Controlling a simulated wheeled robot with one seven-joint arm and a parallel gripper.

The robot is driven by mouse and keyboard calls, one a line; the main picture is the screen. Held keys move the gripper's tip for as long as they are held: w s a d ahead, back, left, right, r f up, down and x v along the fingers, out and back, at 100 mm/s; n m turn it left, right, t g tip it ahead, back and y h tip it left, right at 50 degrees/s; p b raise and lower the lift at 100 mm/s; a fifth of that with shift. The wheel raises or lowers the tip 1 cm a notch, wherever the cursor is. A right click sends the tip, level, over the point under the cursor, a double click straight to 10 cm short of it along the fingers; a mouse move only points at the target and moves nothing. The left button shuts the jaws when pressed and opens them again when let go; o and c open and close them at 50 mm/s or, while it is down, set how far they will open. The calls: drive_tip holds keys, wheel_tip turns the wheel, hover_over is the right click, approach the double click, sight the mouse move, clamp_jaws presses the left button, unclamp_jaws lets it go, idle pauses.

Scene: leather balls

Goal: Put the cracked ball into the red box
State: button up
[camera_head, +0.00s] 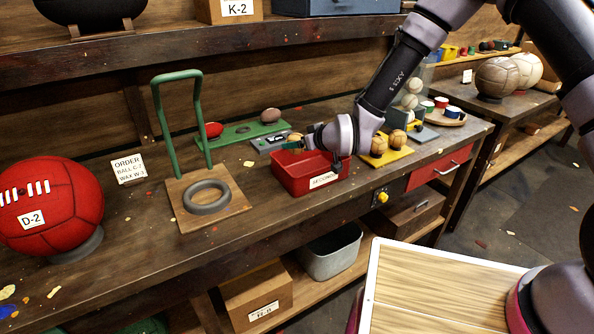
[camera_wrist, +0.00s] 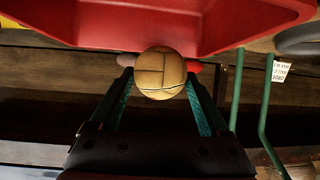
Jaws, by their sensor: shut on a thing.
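The red box (camera_head: 283,178) stands on the workbench with a white label on its front. Its red wall also fills the top of the wrist view (camera_wrist: 225,35). My gripper (camera_head: 293,145) is over the back left part of the box in the head view. In the wrist view my gripper (camera_wrist: 160,90) is shut on a tan ball (camera_wrist: 160,68) with a dark crack line across its lower part. The ball is held between the teal-lined fingertips, apart from the box wall as far as I can tell. My wrist hides part of the box's inside.
Two tan balls sit on a yellow tray (camera_head: 397,157) right of the box. A green hoop stand (camera_head: 235,212) with a grey ring is left of it. A green board (camera_head: 238,138) with a red ball and a brown ball lies behind. A large red ball (camera_head: 60,235) is far left.

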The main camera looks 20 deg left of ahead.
wheel_tip(320, 180, down, 7)
drive_tip(key=shift+r, duration=0.2)
drive_tip(key=shift+f, duration=0.2)
drive_tip(key=o, duration=1.3)
drive_tip(key=shift+w, duration=0.1)
drive_tip(key=shift+r, duration=0.1)
